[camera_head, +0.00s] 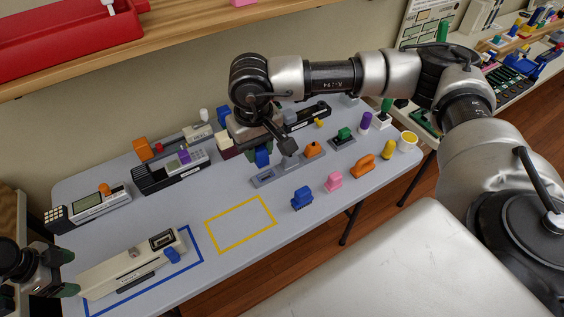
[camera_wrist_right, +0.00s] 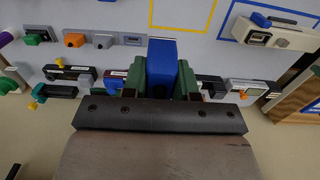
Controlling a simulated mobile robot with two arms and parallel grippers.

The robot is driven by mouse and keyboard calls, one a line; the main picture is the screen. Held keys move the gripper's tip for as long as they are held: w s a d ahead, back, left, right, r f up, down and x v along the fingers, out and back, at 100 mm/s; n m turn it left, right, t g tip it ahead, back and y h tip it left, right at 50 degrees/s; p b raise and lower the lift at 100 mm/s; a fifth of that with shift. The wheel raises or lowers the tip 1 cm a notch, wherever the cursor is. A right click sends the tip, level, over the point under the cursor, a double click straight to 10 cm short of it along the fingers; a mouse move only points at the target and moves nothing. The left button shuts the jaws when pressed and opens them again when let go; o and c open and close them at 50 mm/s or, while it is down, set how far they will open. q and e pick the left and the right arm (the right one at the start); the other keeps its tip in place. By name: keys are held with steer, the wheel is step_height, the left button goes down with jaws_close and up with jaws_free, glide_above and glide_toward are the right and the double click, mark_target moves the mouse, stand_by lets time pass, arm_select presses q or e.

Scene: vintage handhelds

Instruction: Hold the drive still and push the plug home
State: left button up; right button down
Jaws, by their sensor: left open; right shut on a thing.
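A long cream drive (camera_head: 125,264) with a dark socket (camera_head: 162,240) on its top and a blue part at its right end lies inside the blue outline at the front left. It also shows at the top right of the right wrist view (camera_wrist_right: 285,38). My left gripper (camera_head: 67,274) is open at the drive's left end; I cannot tell whether it touches. My right gripper (camera_head: 263,150) is shut on a blue plug (camera_head: 262,158), among the objects at the table's back. In the right wrist view the plug (camera_wrist_right: 161,65) stands out between green fingers (camera_wrist_right: 160,82).
The yellow outline (camera_head: 241,222) is empty. Dark handhelds (camera_head: 170,172) line the back of the table (camera_head: 200,205). A grey tray (camera_head: 264,178), a blue plug-like block (camera_head: 302,198), a pink one (camera_head: 334,181) and an orange one (camera_head: 363,166) are at the right.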

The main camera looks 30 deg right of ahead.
mark_target(89, 278)
arm_select(q)
steer(key=shift+s+d+f+b, duration=0.2)
steer(key=shift+f+b, duration=0.35)
steer(key=shift+f, duration=0.15)
arm_select(e)
steer(key=shift+s+f, duration=0.25)
steer(key=shift+f, duration=0.4)
arm_select(q)
steer(key=b+x, duration=0.4)
steer(key=x, duration=0.1)
steer(key=shift+w+d+f, duration=0.1)
steer(key=shift+f, duration=0.25)
arm_select(e)
step_height(89, 278, down, 4)
steer(key=shift+w+f, duration=0.1)
steer(key=shift+w, duration=0.05)
arm_select(q)
steer(key=shift+b+x, duration=0.4)
steer(key=shift+x, duration=0.4)
arm_select(e)
steer(key=shift+f, duration=0.3)
arm_select(q)
steer(key=shift+c, duration=0.2)
steer(key=shift+d+r, duration=0.1)
jaws_close()
